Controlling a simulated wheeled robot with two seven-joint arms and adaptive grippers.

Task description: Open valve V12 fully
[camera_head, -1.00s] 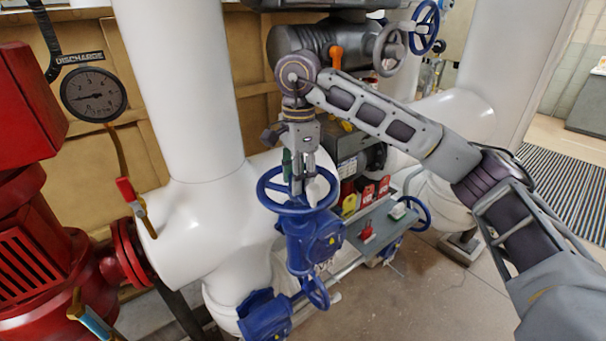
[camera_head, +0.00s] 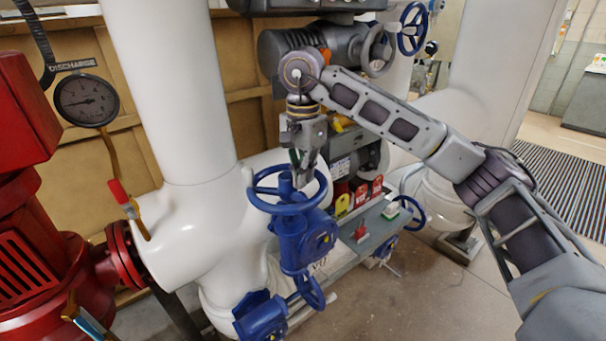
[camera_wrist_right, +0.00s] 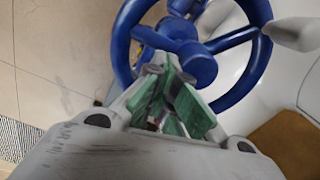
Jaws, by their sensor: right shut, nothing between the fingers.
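A blue handwheel (camera_head: 285,187) sits on top of a blue valve body (camera_head: 303,240) beside the white pipes. No V12 tag is readable on it. My right gripper (camera_head: 303,180) points down at the wheel, just right of its hub, with its fingers shut and nothing between them. In the right wrist view, the closed fingers with green pads (camera_wrist_right: 172,100) lie in front of the wheel, near its hub (camera_wrist_right: 198,68) and a spoke. Whether they touch the wheel or reach between the spokes cannot be told. My left gripper is out of view.
A grey shelf (camera_head: 372,245) with red and yellow padlocks or tags (camera_head: 360,192) stands right of the valve. Another blue handwheel (camera_head: 412,28) and a grey one (camera_head: 379,49) are behind. A discharge gauge (camera_head: 87,98) and red pump (camera_head: 40,230) stand left. Open floor lies front right.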

